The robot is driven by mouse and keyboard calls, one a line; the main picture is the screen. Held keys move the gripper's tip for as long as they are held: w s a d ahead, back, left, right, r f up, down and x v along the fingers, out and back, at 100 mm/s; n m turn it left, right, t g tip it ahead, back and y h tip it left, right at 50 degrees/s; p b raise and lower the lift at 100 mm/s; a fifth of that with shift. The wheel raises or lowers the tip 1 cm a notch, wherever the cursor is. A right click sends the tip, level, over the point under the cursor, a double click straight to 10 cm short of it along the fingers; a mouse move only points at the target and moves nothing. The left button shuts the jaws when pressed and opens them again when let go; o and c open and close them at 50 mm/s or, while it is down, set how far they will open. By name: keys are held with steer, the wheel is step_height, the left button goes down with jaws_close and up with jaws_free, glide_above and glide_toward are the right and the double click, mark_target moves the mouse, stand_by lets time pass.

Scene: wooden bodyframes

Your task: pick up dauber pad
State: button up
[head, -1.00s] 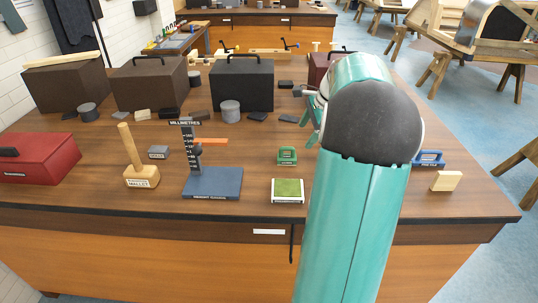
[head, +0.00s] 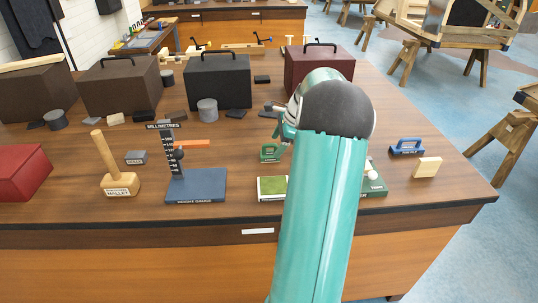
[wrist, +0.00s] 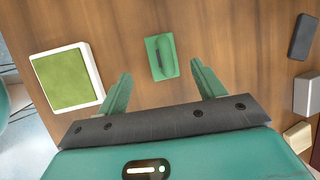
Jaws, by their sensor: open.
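A small green block with a raised handle, which I take to be the dauber pad (head: 270,153), sits on the wooden bench just left of my arm in the head view. In the wrist view the green block (wrist: 162,57) lies ahead of and between my open fingers, touching neither. My gripper (wrist: 163,86) is empty. In the head view my gripper (head: 284,132) is partly hidden by my arm, close to the block. A flat green pad in a white frame (head: 272,188) lies nearer the front edge; it is left of my fingers in the wrist view (wrist: 66,79).
A height gauge (head: 196,185) and a mallet (head: 119,184) stand to the left. A blue handled block (head: 407,147), a pale wooden block (head: 427,167) and a dark green base (head: 375,184) lie right of my arm. Dark cases (head: 218,80) line the back.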

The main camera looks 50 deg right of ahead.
mark_target(269, 154)
steer(key=x, duration=0.5)
steer(key=shift+w+f, duration=0.1)
steer(key=shift+w, duration=0.1)
steer(key=shift+c, duration=0.5)
steer(key=c, duration=1)
